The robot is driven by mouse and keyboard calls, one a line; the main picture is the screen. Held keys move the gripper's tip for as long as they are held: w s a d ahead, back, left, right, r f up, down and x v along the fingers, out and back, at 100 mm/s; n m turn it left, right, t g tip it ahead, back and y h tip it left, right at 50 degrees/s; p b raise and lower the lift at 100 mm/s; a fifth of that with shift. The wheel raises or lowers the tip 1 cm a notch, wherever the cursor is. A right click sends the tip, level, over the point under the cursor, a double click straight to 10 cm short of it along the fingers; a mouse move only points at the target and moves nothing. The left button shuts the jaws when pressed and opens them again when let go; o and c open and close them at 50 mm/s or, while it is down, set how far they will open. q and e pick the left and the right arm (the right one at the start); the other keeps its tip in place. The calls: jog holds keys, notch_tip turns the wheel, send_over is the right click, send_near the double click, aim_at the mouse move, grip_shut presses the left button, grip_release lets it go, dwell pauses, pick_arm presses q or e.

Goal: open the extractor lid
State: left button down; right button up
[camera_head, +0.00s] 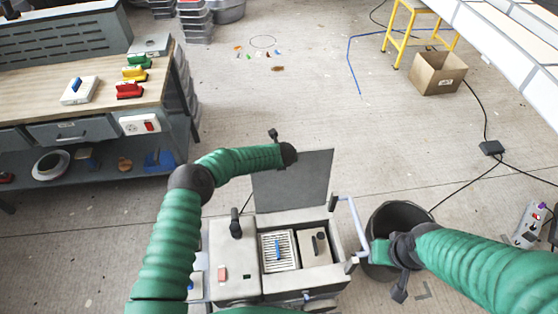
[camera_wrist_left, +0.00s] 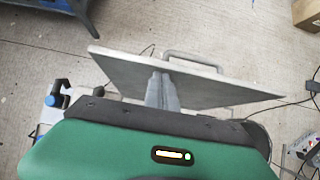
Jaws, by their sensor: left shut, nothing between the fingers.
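The extractor (camera_head: 235,262) is a light grey box at the bottom middle of the head view. Its lid (camera_head: 300,185), a flat dark grey panel, stands raised at the back, with the compartments below it uncovered. In the left wrist view the lid (camera_wrist_left: 215,88) is a tilted plate with a bar handle (camera_wrist_left: 195,58) on its far side. My left gripper (camera_wrist_left: 162,90) is shut and empty, with its fingers close to the lid's face; I cannot tell if they touch. In the head view my left arm reaches across the lid's top edge. My right gripper is by the extractor's right side, its fingers unclear.
A black bin (camera_head: 395,215) stands right of the extractor, near my right arm. A workbench (camera_head: 105,95) with tools is at the left. A cardboard box (camera_head: 438,73) and cables lie at the right. The floor behind the lid is mostly clear.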

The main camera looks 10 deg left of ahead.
pick_arm(q)
jog(key=b+v, duration=0.1)
jog(key=v, duration=1.5)
jog(key=shift+s+r, duration=0.2)
jog(key=shift+r, duration=0.1)
jog(key=s+d+r+m+t+h, duration=0.1)
jog(key=s+r+m+h, duration=0.1)
jog(key=m, duration=0.9)
jog(key=s+d+r+m+t+h, duration=0.2)
jog(key=s+m, duration=0.1)
jog(key=m, duration=0.7)
jog(key=s+a+f+m+g, duration=0.1)
jog(key=s+a+m+g, duration=0.1)
jog(key=s+a+m, duration=0.2)
jog(key=s+a+f+m+g+y, duration=0.1)
jog(key=s+a+m, duration=0.3)
jog(key=s+m, duration=0.4)
jog(key=s+a+m+g, duration=0.4)
jog(key=s+a+m, duration=0.1)
jog(key=s, duration=0.7)
jog(key=shift+f+m+y, duration=0.4)
jog(key=shift+m, duration=0.4)
